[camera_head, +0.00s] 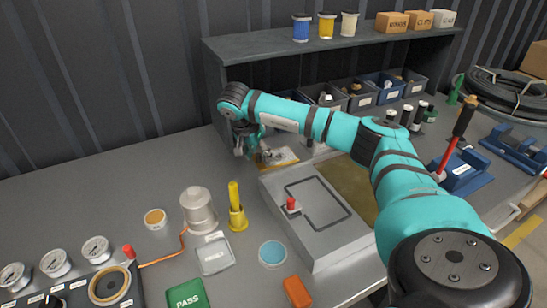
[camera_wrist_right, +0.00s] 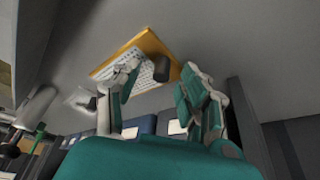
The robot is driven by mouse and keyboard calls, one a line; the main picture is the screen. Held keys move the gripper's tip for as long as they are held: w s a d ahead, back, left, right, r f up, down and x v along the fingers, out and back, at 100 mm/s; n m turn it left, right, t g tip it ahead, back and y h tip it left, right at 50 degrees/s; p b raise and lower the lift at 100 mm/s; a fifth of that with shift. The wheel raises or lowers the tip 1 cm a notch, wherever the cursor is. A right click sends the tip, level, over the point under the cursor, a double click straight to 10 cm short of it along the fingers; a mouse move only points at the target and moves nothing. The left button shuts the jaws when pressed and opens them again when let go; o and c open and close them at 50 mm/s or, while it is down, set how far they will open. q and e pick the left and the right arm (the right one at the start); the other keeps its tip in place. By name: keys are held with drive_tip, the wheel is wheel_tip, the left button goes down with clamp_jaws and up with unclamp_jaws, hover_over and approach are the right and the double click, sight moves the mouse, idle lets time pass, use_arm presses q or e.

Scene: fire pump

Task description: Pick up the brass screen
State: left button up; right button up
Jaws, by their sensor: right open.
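My right gripper (camera_head: 245,147) is in front of the grey shelf's left end, beside a yellow-edged board (camera_head: 288,163). In the right wrist view the right gripper (camera_wrist_right: 160,78) is open, its two fingers apart. Beyond the fingertips lies the yellow board (camera_wrist_right: 155,42) with a pale gridded sheet on it. A short dark cylinder (camera_wrist_right: 161,68) shows between the fingertips, at the board's edge; I cannot tell whether it is the brass screen. No part is clearly recognizable as the brass screen. My left gripper is out of view.
A grey box with a red knob (camera_head: 291,204) stands near my right arm. Small bins (camera_head: 325,95) line the shelf. The bench's left back is clear.

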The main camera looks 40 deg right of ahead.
clamp_jaws()
idle(0.3)
